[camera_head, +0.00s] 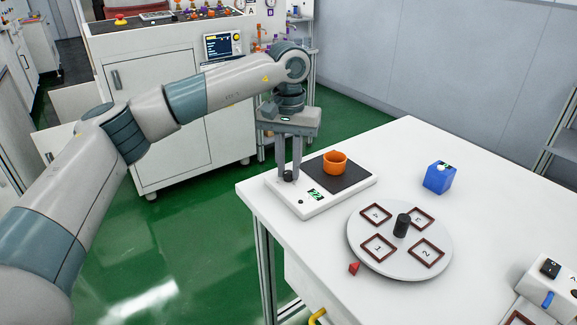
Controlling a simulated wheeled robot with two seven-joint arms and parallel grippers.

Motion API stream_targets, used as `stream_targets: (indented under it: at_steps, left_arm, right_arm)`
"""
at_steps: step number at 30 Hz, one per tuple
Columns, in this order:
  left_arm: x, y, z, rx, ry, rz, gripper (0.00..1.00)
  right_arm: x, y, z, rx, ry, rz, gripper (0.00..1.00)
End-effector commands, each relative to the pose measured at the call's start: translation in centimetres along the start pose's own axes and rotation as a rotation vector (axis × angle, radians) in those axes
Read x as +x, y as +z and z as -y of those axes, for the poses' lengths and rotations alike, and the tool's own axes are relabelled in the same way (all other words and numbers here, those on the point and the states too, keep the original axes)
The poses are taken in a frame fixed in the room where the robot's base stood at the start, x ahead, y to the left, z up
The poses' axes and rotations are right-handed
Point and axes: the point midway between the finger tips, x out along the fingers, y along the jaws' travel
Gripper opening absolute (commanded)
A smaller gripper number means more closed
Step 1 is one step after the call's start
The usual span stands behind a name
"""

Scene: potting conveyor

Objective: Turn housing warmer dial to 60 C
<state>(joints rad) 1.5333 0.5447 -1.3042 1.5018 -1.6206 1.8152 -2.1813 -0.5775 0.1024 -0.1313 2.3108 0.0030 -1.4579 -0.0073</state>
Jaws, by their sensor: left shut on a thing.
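The housing warmer (355,191) is a white flat unit with a dark plate, near the table's left corner. An orange cup-like housing (335,163) sits on its plate. A small green display (316,195) is on its front left; the reading is too small to make out. The warmer's black dial (288,177) shows between my left gripper's fingertips. My left gripper (289,174) points straight down and is shut on the dial. My right gripper is not in view.
A round white turntable (437,263) with numbered brown frames and a black post (402,225) stands right of the warmer. A blue box (439,177) is behind it. A red piece (354,268) lies by its front edge. A white device (545,285) is at lower right.

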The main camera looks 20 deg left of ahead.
Motion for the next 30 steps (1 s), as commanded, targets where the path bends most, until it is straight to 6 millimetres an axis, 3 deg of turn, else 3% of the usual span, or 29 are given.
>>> stream_targets:
  at_steps: [14,15,16,30]
  left_arm:
    - [-0.21,-0.1,0.02,0.017,0.001,-0.004,0.0]
    - [-0.21,-0.11,0.02,0.017,0.001,-0.004,0.28]
    - [-0.21,-0.1,0.02,0.017,0.001,-0.004,0.35]
    - [-0.58,-0.06,-0.01,0.017,0.001,-0.002,0.37]
  right_arm:
    - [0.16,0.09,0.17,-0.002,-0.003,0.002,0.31]
    - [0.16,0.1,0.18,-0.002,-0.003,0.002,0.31]
    - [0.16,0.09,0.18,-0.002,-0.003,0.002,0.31]
    - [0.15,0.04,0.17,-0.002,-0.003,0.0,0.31]
